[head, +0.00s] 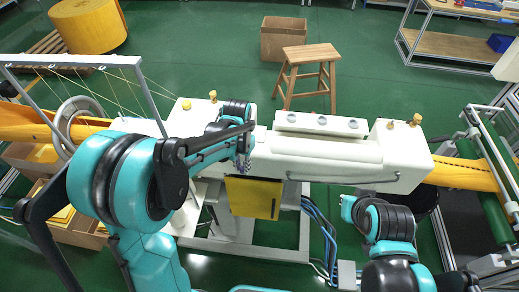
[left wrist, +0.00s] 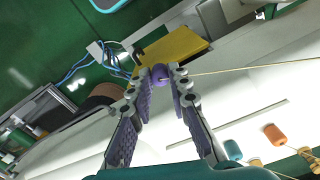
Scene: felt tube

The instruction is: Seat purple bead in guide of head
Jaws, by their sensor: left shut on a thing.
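The purple bead (left wrist: 160,72) is held between the two fingertips of my left gripper (left wrist: 159,82) in the left wrist view, with a thin pale thread running from it to the right. In the head view, my left gripper (head: 244,158) is in front of the white machine head (head: 340,165), near its left part. It hides the bead there. I cannot make out the guide in either view, or whether the bead touches it. My right arm shows at the lower right of the head view, but I see no right gripper fingers.
A yellow panel (head: 254,197) hangs below the machine head, with blue hoses (head: 322,228) beside it. Teal (left wrist: 233,150) and orange (left wrist: 274,135) pieces lie along the machine in the left wrist view. A wooden stool (head: 306,70) and cardboard box (head: 282,38) stand behind.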

